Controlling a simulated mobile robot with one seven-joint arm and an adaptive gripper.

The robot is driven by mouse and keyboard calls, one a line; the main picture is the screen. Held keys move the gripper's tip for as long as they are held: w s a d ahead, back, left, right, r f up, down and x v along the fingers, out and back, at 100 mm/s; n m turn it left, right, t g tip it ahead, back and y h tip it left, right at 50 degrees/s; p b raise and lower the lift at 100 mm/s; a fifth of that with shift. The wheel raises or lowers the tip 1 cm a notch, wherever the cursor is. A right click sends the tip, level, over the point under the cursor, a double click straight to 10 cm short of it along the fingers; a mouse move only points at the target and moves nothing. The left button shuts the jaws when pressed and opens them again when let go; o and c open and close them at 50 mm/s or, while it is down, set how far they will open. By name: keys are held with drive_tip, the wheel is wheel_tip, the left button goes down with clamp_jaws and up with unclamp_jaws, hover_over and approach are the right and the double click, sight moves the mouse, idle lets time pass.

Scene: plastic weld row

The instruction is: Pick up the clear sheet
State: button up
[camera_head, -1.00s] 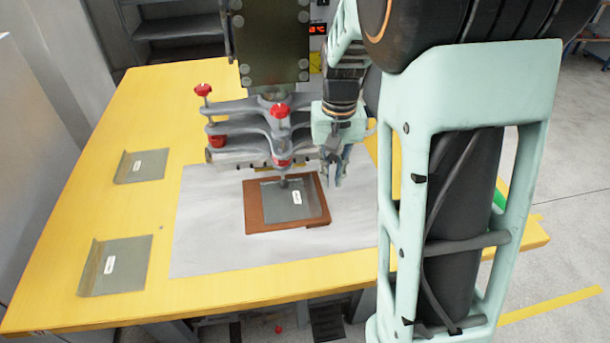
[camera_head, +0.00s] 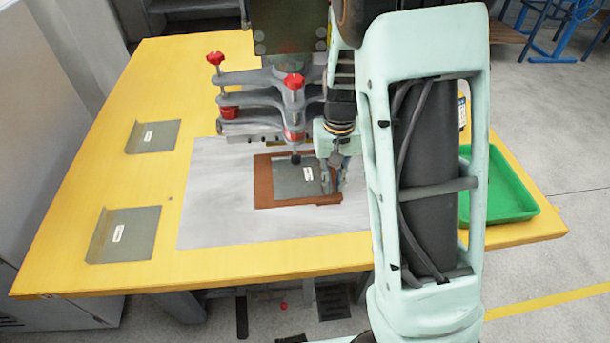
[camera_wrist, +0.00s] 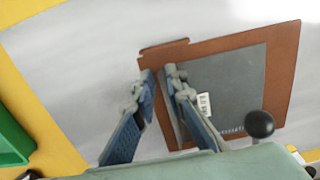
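A grey, see-through-looking clear sheet (camera_head: 297,180) with a small white label lies on a brown board (camera_head: 264,190) under the press. It also shows in the wrist view (camera_wrist: 228,75), with a raised strip along its edge near my gripper. My gripper (camera_head: 335,188) is low at the right edge of this sheet. In the wrist view the two fingertips (camera_wrist: 160,76) stand a small gap apart, one on each side of the raised edge. A strip of brown board shows between the left finger and the edge, so the fingers look open. Two similar labelled sheets (camera_head: 152,136) (camera_head: 125,235) lie at the left of the table.
The press with red knobs (camera_head: 292,81) stands right behind the board, its rod ending in a dark ball (camera_wrist: 259,124) near the sheet. A white mat (camera_head: 215,220) lies under the board. A green tray (camera_head: 510,195) is at the right of the yellow table (camera_head: 60,240).

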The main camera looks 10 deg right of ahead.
drive_tip(key=shift+f, duration=0.6)
drive_tip(key=shift+c, duration=0.5)
clamp_jaws()
drive_tip(key=shift+r, duration=0.15)
